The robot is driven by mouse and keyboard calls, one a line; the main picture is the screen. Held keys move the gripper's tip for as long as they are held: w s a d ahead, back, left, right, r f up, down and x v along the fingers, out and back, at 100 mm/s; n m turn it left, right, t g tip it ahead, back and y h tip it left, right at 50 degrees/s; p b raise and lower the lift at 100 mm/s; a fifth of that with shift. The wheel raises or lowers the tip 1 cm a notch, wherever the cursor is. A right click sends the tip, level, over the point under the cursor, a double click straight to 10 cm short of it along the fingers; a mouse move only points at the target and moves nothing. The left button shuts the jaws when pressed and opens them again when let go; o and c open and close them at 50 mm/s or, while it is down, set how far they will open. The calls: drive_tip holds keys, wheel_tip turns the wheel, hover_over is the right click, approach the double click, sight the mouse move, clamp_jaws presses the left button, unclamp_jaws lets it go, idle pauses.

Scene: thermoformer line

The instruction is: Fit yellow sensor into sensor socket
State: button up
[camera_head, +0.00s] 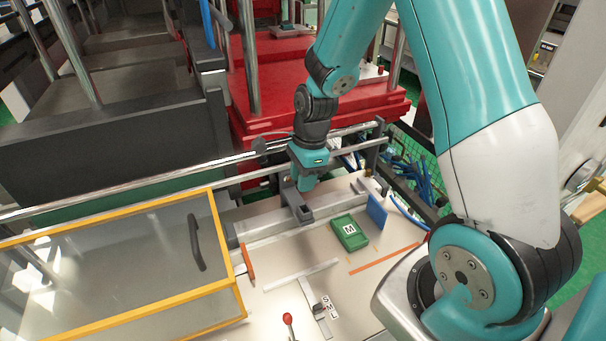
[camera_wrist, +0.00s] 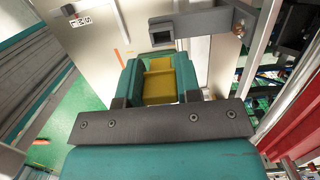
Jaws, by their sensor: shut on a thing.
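The yellow sensor (camera_wrist: 160,82) sits between the teal fingers of my gripper (camera_wrist: 160,75) in the wrist view. My gripper is shut on it. A dark grey bracket (camera_wrist: 208,22) with a square opening, which looks like the sensor socket, lies just beyond the fingertips in the wrist view; the sensor is not seen inside the opening. In the head view my gripper (camera_head: 307,182) is low over the machine bed, right beside the grey bracket (camera_head: 300,206). The yellow sensor cannot be made out in the head view, and the gap to the bracket is unclear.
A green box marked M (camera_head: 350,233) and an upright blue plate (camera_head: 376,211) stand to the right on the pale bed. A yellow-framed clear cover (camera_head: 120,262) fills the left. A metal rail (camera_head: 130,187) runs behind. A red-knobbed lever (camera_head: 288,319) stands in front.

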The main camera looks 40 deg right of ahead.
sight(301, 212)
drive_tip(key=shift+f+b, duration=1.9)
drive_tip(key=shift+f, duration=0.95)
drive_tip(key=shift+f+b, duration=0.35)
drive_tip(key=shift+f, duration=0.8)
drive_tip(key=o, duration=1)
drive_tip(key=shift+d+r, duration=0.1)
drive_tip(key=shift+r, duration=0.05)
drive_tip(key=r, duration=0.5)
drive_tip(key=d+r+b, duration=0.1)
drive_tip(key=r, duration=0.5)
drive_tip(key=d+r+b, duration=0.1)
drive_tip(key=r, duration=0.5)
drive_tip(key=shift+s+d, duration=0.25)
drive_tip(key=shift+s, duration=0.05)
drive_tip(key=s+a+n+b, duration=0.1)
drive_tip(key=s+a+n, duration=0.5)
drive_tip(key=n, duration=0.3)
drive_tip(key=s+a+n+y+b, duration=0.1)
drive_tip(key=s+a+n, duration=0.5)
drive_tip(key=n, duration=0.3)
drive_tip(key=s+a+n+y+b, duration=0.1)
drive_tip(key=s+a+n, duration=0.6)
drive_tip(key=n, duration=0.2)
drive_tip(key=shift+s+f+b, duration=0.2)
drive_tip(key=shift+f+b, duration=0.1)
